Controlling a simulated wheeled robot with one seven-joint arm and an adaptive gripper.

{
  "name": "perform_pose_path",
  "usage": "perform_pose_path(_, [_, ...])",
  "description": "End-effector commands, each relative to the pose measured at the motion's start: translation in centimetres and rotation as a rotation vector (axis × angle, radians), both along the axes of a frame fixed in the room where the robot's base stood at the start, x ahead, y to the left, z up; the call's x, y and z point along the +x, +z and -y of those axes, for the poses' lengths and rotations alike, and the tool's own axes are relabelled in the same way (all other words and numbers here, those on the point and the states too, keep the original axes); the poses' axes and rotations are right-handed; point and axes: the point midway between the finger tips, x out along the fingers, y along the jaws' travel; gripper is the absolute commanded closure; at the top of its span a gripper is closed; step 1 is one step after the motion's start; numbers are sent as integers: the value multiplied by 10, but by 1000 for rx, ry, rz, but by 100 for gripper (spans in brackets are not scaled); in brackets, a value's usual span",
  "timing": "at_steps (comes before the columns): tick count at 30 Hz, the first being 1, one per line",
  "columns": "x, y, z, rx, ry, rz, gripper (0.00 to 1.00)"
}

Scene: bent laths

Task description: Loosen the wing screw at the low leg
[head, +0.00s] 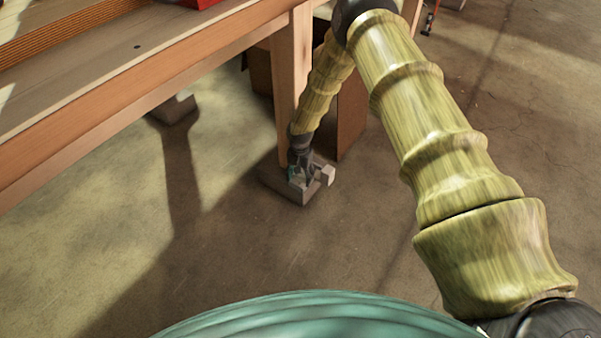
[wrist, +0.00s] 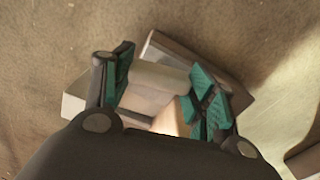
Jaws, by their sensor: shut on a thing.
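The wing screw is a pale grey, blocky piece (wrist: 156,84) between the two teal-padded fingers in the wrist view. My gripper (wrist: 163,76) is shut on it. In the head view my gripper (head: 302,170) is down at the foot of the wooden leg (head: 291,85), and a pale end of the screw (head: 326,175) sticks out to its right. The leg's grey foot block (head: 302,197) rests on the floor; it also shows behind the fingers in the wrist view (wrist: 165,50). The fingers hide part of the screw and where it meets the leg.
The wooden bench (head: 140,75) runs across the upper left, with a red object (head: 200,3) on top. A brown panel or box (head: 351,115) stands behind the leg. A second foot (head: 172,109) is under the bench. The concrete floor in front is clear.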

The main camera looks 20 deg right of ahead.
Motion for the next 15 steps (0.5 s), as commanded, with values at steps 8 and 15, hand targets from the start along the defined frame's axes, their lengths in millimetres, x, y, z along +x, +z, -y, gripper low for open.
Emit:
perform_pose_path(8, [1,4,-1,1,256,2,67])
perform_pose_path(15, [2,3,-1,1,485,3,67])
